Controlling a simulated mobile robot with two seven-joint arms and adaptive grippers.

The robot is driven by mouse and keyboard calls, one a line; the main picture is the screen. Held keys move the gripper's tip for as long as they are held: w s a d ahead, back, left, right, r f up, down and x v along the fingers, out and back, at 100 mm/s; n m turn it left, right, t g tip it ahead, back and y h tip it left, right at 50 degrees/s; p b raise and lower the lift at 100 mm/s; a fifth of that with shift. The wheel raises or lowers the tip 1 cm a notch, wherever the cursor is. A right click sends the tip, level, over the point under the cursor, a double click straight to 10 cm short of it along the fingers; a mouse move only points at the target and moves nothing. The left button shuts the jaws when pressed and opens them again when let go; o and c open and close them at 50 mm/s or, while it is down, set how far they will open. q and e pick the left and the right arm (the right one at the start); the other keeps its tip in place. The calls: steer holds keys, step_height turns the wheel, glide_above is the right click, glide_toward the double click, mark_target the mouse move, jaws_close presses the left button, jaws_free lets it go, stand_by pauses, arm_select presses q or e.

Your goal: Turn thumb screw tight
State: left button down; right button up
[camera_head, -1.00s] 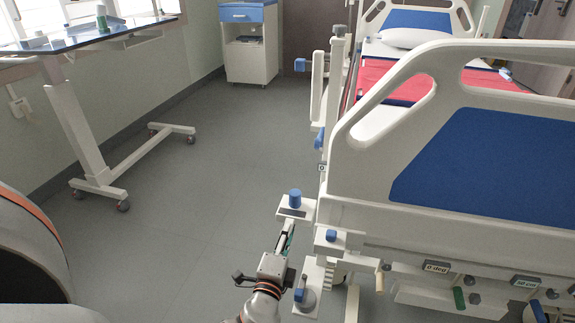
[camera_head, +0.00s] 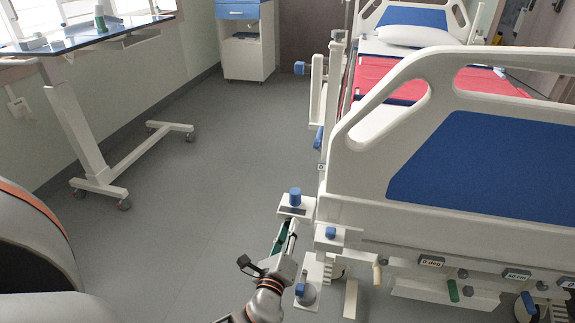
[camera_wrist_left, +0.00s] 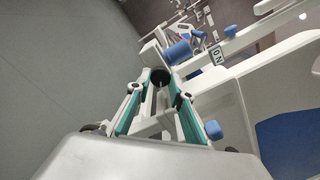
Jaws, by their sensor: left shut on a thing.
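My left gripper (camera_head: 289,231) reaches up from below to the white bracket at the near left corner of the bed. In the left wrist view its teal-sided fingers (camera_wrist_left: 162,88) are closed around a small dark round-ended piece (camera_wrist_left: 160,77), which I take to be the thumb screw. The fingers hide much of it, and I cannot tell how far it is screwed in. A blue cylinder (camera_head: 295,196) stands upright on the bracket (camera_head: 296,211), just beyond the fingertips. It also shows in the left wrist view (camera_wrist_left: 178,52). My right gripper is not in view.
The bed's footboard (camera_head: 480,155) rises right of the gripper, with a blue knob (camera_head: 330,233) and frame parts close by. Open floor (camera_head: 200,230) lies left, with an overbed table (camera_head: 90,140) beyond. A cabinet (camera_head: 245,45) stands behind.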

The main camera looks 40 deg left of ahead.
arm_select(q)
steer(key=shift+w+a+r, duration=0.1)
steer(key=shift+r, duration=0.1)
stand_by(0.4)
steer(key=c, duration=1.8)
jaws_free()
steer(key=shift+f, duration=0.15)
step_height(320, 180, up, 10)
steer(key=shift+r, duration=0.1)
